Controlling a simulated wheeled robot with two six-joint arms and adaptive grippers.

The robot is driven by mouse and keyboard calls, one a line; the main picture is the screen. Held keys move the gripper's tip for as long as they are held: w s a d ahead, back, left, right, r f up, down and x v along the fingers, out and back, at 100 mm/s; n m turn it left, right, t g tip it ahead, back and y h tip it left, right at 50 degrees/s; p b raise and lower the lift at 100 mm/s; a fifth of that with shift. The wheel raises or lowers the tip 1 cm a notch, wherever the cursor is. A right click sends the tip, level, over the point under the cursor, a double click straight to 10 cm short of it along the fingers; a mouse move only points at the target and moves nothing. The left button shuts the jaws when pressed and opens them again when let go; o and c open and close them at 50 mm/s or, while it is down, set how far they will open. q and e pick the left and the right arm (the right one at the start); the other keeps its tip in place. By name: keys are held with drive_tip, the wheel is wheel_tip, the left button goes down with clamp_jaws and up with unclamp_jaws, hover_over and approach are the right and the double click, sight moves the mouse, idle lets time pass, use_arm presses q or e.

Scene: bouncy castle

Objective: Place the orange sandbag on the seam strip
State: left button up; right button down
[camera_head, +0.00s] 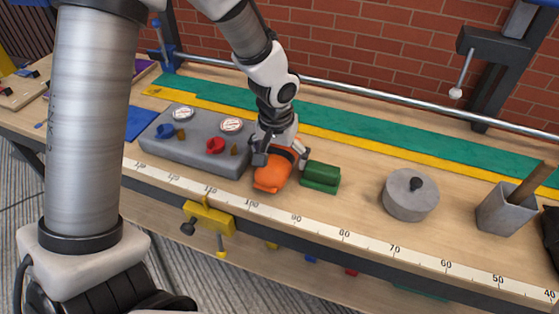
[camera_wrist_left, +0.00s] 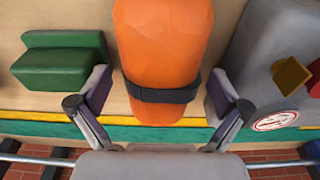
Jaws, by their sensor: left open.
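The orange sandbag (camera_head: 271,180) with a dark band lies on the wooden bench, between a grey control box and a green block. My left gripper (camera_head: 276,152) is over its far end, pointing down. In the left wrist view the sandbag (camera_wrist_left: 162,45) lies between the two open fingers (camera_wrist_left: 160,100), with a gap visible on each side. A long green strip (camera_head: 365,138) with a yellow strip (camera_head: 345,137) along its near edge runs along the back of the bench; I cannot tell which one is the seam strip. My right gripper is out of view.
The grey control box (camera_head: 190,152) with gauges and knobs is close on the left, the green block (camera_head: 320,178) close on the right. A round grey lidded tin (camera_head: 408,200) and a grey holder (camera_head: 503,213) stand further right. A metal rail (camera_head: 375,95) runs behind the strips.

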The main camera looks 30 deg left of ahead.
use_arm(q)
drive_tip(key=shift+s+r, duration=0.1)
drive_tip(key=c, duration=1.9)
